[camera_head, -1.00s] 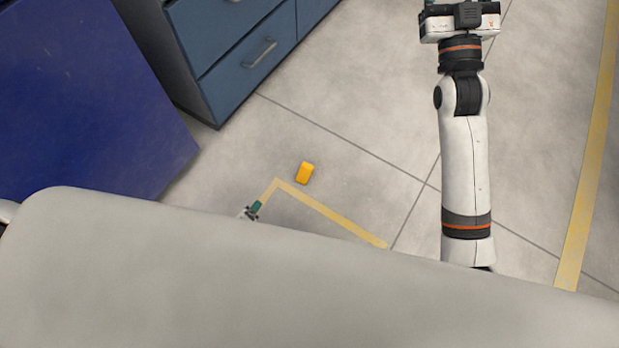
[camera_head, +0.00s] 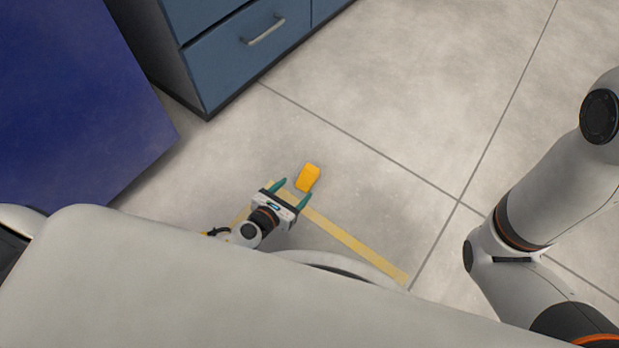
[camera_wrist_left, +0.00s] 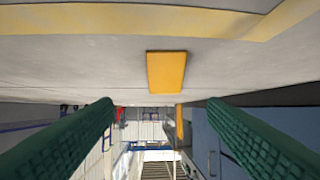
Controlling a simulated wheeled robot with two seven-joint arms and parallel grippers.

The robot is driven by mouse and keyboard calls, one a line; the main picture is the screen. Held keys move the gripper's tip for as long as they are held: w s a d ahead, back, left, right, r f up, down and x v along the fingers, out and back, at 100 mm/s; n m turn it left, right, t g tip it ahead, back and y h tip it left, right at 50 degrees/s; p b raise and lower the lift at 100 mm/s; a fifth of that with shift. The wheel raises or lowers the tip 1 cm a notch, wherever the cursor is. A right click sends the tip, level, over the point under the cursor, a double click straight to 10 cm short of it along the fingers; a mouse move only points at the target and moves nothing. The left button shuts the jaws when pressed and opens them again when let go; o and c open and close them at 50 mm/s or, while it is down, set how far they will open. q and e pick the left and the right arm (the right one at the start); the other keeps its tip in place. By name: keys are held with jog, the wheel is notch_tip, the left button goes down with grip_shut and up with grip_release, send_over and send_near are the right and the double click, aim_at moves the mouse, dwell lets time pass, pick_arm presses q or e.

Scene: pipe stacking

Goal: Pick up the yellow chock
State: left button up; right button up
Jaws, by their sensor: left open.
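The yellow chock (camera_head: 308,177) lies on the grey floor, by the corner of the yellow floor tape. My left gripper (camera_head: 292,193) is open, its two green fingers pointing toward the chock. The chock appears just beyond or between the fingertips; I cannot tell how far in it is. In the left wrist view the chock (camera_wrist_left: 166,71) shows between the two green fingers (camera_wrist_left: 160,108), near the middle, with room on both sides and no contact seen. My right arm stands at the right of the head view; its gripper is out of the picture.
A blue drawer cabinet (camera_head: 250,50) stands behind on the floor. A dark blue panel (camera_head: 75,110) stands at the left. Yellow tape (camera_head: 350,240) runs along the floor beside my left gripper. The floor right of the chock is clear.

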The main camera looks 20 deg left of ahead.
aim_at(309, 172)
pick_arm(q)
jog(key=x, duration=0.3)
jog(key=shift+f+b, duration=0.1)
jog(key=shift+b, duration=0.25)
jog(key=x, duration=0.1)
jog(key=b+x, duration=0.1)
jog(key=x, duration=0.1)
jog(key=b+x, duration=0.1)
jog(key=x, duration=0.1)
jog(key=shift+w+a+r, duration=0.25)
jog(key=shift+w+a, duration=0.05)
jog(key=shift+w, duration=0.05)
jog(key=c, duration=1.1)
